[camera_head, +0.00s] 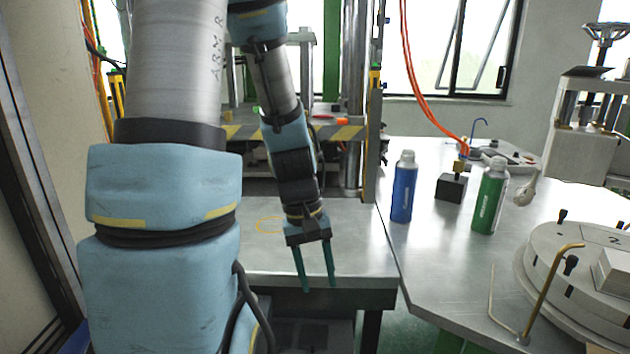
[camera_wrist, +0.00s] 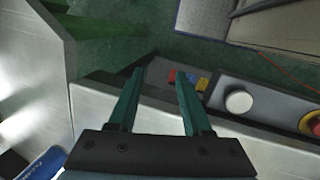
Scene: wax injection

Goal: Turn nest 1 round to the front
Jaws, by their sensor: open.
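A round pale turntable (camera_head: 545,290) stands at the right edge of the head view, cut off by the frame. A nest marked 2 (camera_head: 600,238) shows on its top; I cannot make out a mark for nest 1. A bent brass-coloured rod (camera_head: 541,290) stands at the turntable's near left side. My gripper (camera_head: 318,288) hangs pointing down near the front edge of the left metal table, well left of the turntable. Its two green fingers are apart with nothing between them, as the wrist view (camera_wrist: 157,95) also shows.
In the wrist view, a panel with a white knob (camera_wrist: 238,101) and a red button (camera_wrist: 313,123) lies below.

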